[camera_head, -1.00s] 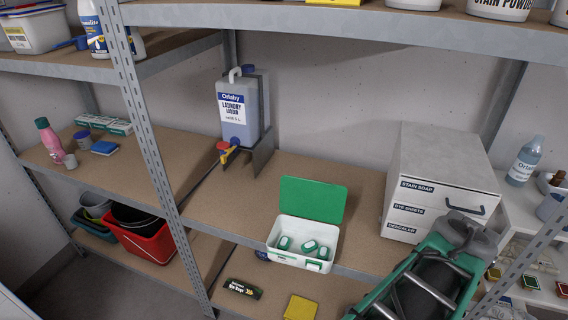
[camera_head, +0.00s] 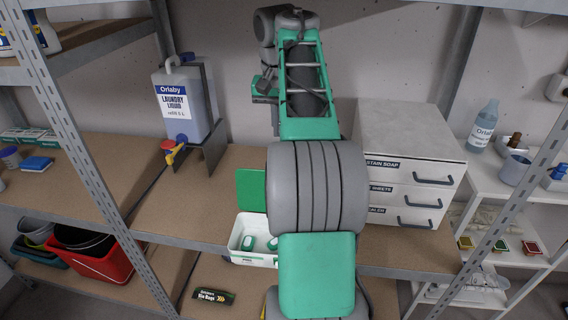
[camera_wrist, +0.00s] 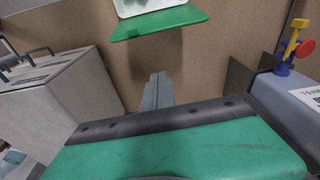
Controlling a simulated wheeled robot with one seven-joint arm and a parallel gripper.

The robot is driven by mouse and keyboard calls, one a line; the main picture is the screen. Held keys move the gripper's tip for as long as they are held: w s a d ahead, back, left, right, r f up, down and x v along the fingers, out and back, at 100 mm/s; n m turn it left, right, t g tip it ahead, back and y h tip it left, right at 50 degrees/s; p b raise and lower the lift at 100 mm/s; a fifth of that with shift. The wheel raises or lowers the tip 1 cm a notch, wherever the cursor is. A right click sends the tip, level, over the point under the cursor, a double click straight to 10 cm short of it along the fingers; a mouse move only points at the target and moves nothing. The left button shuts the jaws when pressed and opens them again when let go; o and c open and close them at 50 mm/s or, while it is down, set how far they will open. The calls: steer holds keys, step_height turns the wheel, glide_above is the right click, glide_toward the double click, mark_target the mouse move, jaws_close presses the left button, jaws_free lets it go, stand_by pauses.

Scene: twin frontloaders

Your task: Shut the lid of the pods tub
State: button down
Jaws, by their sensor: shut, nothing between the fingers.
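The pods tub is a white box (camera_head: 237,243) near the front edge of the middle shelf, with several green and white pods inside. Its green lid (camera_head: 250,189) stands open at the back of the tub. My arm hides the right part of both. In the wrist view the lid (camera_wrist: 160,23) and a bit of the tub (camera_wrist: 122,8) show at the top. My gripper (camera_head: 275,128) is shut and empty, above and behind the lid, apart from it. In the wrist view its fingers (camera_wrist: 158,88) point down toward the bare shelf behind the lid.
A laundry liquid jug (camera_head: 184,105) with a red and yellow tap stands on a dark stand to the left. A white drawer unit (camera_head: 410,150) stands to the right. The shelf board (camera_head: 150,210) between stand and tub is clear.

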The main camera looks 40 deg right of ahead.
step_height(320, 180, down, 9)
steer(key=b, duration=0.8)
steer(key=shift+s+a+r, duration=0.35)
steer(key=shift+s+a, duration=0.15)
steer(key=shift+a, duration=0.3)
steer(key=shift+s+a+r, duration=0.3)
steer(key=shift+s+a, duration=0.2)
steer(key=shift+a, duration=0.25)
